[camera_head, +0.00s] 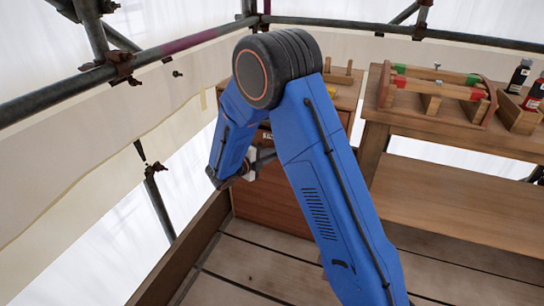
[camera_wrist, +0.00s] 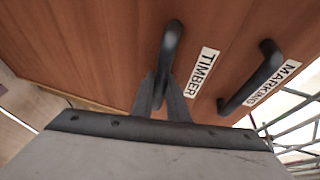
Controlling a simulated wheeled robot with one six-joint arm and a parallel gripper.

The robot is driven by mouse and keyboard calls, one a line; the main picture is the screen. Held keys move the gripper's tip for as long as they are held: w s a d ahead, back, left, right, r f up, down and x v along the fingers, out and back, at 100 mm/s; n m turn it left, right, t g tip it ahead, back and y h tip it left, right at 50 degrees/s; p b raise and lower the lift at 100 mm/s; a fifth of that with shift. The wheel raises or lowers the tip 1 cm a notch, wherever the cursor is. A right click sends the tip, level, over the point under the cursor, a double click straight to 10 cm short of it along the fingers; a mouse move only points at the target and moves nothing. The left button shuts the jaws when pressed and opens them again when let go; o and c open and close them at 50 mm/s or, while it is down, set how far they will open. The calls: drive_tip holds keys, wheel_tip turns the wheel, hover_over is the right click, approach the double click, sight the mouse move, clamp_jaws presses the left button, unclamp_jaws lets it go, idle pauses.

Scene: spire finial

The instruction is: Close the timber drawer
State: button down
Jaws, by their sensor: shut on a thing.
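The timber drawer (camera_wrist: 120,45) has a brown wooden front and a white label reading TIMBER (camera_wrist: 203,72) in the wrist view. Its dark bar handle (camera_wrist: 169,52) stands out from the front. My gripper (camera_wrist: 163,90) has its two fingers on either side of this handle and is shut on it. In the head view my blue arm covers most of the wooden cabinet (camera_head: 275,205), and my gripper (camera_head: 262,160) shows only partly beside the cabinet front. How far the drawer stands out is hidden there.
Next to the timber handle is another dark handle (camera_wrist: 252,84) with a label reading MARKING (camera_wrist: 272,83). A workbench (camera_head: 440,145) stands to the right, with a clamped wooden frame (camera_head: 437,85) and bottles (camera_head: 519,76). Scaffold poles (camera_head: 130,68) and a low board edge (camera_head: 185,250) bound the left side.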

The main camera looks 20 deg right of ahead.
drive_tip(key=shift+w+d, duration=0.45)
drive_tip(key=shift+w, duration=0.2)
drive_tip(key=shift+w+d, duration=0.4)
drive_tip(key=shift+w, duration=0.2)
drive_tip(key=c, duration=1.7)
unclamp_jaws()
drive_tip(key=v, duration=1.7)
drive_tip(key=shift+s, duration=0.1)
drive_tip(key=shift+r, duration=0.1)
